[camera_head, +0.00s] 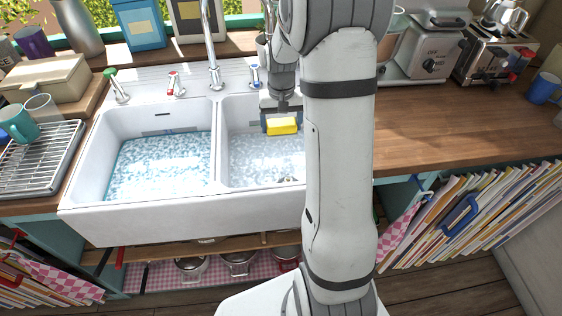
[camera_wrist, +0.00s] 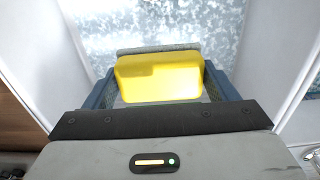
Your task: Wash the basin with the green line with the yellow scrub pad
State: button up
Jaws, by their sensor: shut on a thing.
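A white double sink holds two basins side by side. The left basin (camera_head: 100,150) has foamy water, with a thin teal-blue line along its edge. The right basin (camera_head: 222,150) also has foamy water; its right side is hidden behind my arm, and I see no coloured line there. My gripper (camera_head: 282,127) is shut on the yellow scrub pad (camera_head: 283,126) and holds it over the back part of the right basin. In the wrist view the pad (camera_wrist: 160,78) sits between the fingers, with foamy water beyond it.
A white divider (camera_head: 217,145) separates the basins. A tall tap (camera_head: 213,50) and several small handles stand along the back rim. A dish rack (camera_head: 40,155) is left of the sink. The wooden counter (camera_head: 430,130) at right is mostly clear.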

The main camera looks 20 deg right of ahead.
jog(key=shift+r+p, duration=2.55)
jog(key=shift+r, duration=1.65)
jog(key=shift+s+f, duration=0.1)
